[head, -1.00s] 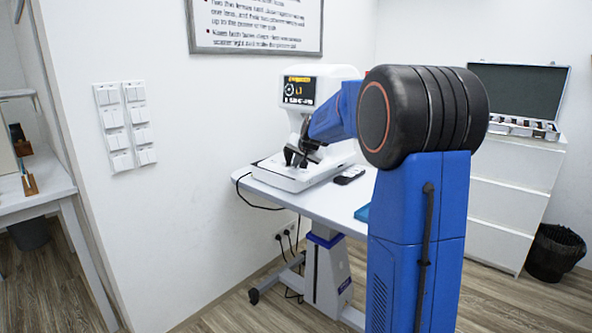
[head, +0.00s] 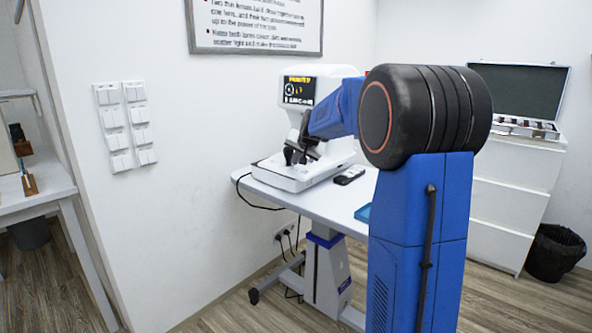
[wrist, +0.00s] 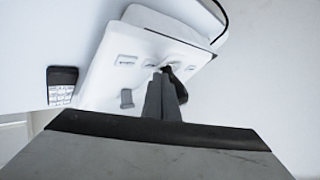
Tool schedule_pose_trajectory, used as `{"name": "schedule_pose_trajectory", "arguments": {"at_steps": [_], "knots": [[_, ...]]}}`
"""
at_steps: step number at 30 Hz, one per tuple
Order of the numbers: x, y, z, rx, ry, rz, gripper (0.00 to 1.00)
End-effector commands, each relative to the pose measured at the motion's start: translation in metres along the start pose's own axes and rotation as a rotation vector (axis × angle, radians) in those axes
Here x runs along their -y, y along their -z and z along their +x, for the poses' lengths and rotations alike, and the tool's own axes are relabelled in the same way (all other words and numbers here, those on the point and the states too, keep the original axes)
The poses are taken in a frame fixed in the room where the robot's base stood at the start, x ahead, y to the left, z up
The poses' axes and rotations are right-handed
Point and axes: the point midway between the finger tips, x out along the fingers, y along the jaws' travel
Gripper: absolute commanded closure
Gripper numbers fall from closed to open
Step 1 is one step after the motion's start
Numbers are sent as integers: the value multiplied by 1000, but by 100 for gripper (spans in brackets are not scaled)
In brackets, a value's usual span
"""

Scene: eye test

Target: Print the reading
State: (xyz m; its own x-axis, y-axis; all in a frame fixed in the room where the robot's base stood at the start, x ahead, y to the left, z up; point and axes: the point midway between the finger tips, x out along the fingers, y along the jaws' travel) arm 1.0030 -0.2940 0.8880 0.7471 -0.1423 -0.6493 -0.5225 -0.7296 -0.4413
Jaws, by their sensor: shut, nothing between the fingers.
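A white eye-test machine (head: 300,175) stands on the white table, with a lit screen (head: 299,90) showing yellow and white text too small to read surely. My gripper (head: 297,155) is shut and empty, low at the front of the machine over its base. In the wrist view my gripper (wrist: 166,75) points at the machine's white base (wrist: 130,60), where several small button-like shapes and a grey tab (wrist: 127,98) show. The fingertips are close to a dark part there; I cannot tell whether they touch. My arm hides part of the machine's right side.
A dark handheld device (head: 349,175) lies on the table (head: 325,200) right of the machine; it also shows in the wrist view (wrist: 62,86). A blue tray (head: 363,212) is partly behind my arm. A black cable (head: 262,207) hangs off the table's left edge.

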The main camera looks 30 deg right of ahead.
Motion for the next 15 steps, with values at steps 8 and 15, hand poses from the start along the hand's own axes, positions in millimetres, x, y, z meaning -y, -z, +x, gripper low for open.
{"name": "schedule_pose_trajectory", "arguments": {"at_steps": [8,15], "knots": [[3,3,-4,0,1,-1,100],[12,13,-17,-1,1,-1,100]]}}
